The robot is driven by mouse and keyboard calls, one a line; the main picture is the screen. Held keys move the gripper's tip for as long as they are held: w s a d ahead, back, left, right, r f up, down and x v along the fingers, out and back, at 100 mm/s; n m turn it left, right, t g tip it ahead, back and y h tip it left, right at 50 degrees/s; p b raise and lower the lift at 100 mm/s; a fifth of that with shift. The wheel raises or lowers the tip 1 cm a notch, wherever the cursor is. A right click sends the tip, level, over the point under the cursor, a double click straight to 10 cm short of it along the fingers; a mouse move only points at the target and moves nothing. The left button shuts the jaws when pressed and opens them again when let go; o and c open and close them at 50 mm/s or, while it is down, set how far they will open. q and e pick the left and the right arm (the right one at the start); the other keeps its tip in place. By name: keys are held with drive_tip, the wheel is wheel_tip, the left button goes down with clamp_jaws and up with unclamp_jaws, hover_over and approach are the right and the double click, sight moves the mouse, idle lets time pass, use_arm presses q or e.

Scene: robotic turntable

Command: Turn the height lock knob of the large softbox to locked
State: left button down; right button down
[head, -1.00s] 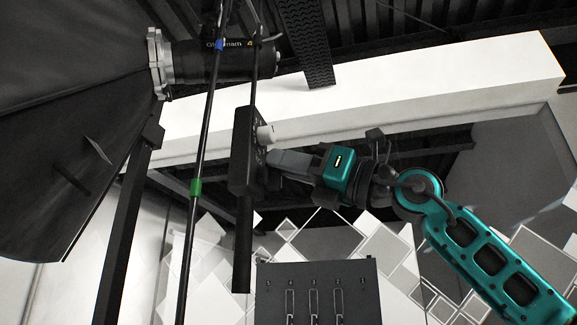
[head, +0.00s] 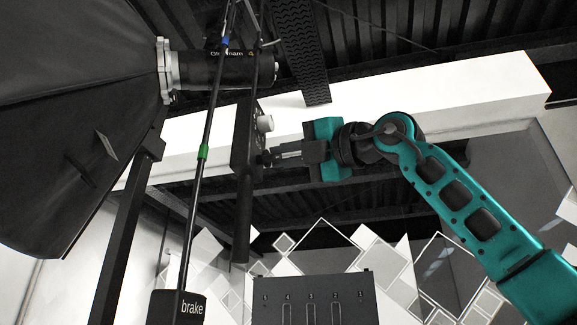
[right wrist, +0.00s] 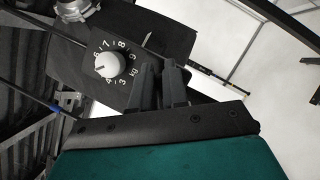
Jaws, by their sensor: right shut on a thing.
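The large softbox (head: 75,100) fills the upper left of the head view, with its black lamp body (head: 215,68) beside it. Below the lamp hangs a dark box (head: 243,138) with a white dial knob (head: 265,123). In the right wrist view this knob (right wrist: 107,65) sits on a scale marked in kg. My right gripper (head: 271,157) is at the box's right side, below the white knob. In the wrist view its fingers (right wrist: 160,88) are beside the scale, shut on a small dark part, apparently a knob, mostly hidden between them. My left gripper is not in view.
A thin black pole with a green band (head: 203,152) runs left of the box, down to a block labelled brake (head: 190,308). A dark panel with numbered slots (head: 312,298) stands below. A white beam (head: 430,95) crosses behind my arm.

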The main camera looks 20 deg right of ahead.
drive_tip(key=m, duration=0.1)
drive_tip(key=m+h, duration=0.1)
drive_tip(key=m, duration=0.1)
drive_tip(key=shift+a+f, duration=0.1)
drive_tip(key=shift+a, duration=0.2)
drive_tip(key=m+g+h, duration=0.1)
drive_tip(key=m, duration=0.1)
drive_tip(key=shift+s+m, duration=0.1)
drive_tip(key=shift+m, duration=0.3)
drive_tip(key=shift+d+m, duration=0.1)
drive_tip(key=shift+m, duration=0.5)
drive_tip(key=c, duration=1.2)
unclamp_jaws()
drive_tip(key=shift+c, duration=0.2)
drive_tip(key=shift+o, duration=0.5)
drive_tip(key=shift+a+f, duration=0.1)
drive_tip(key=shift+a, duration=0.2)
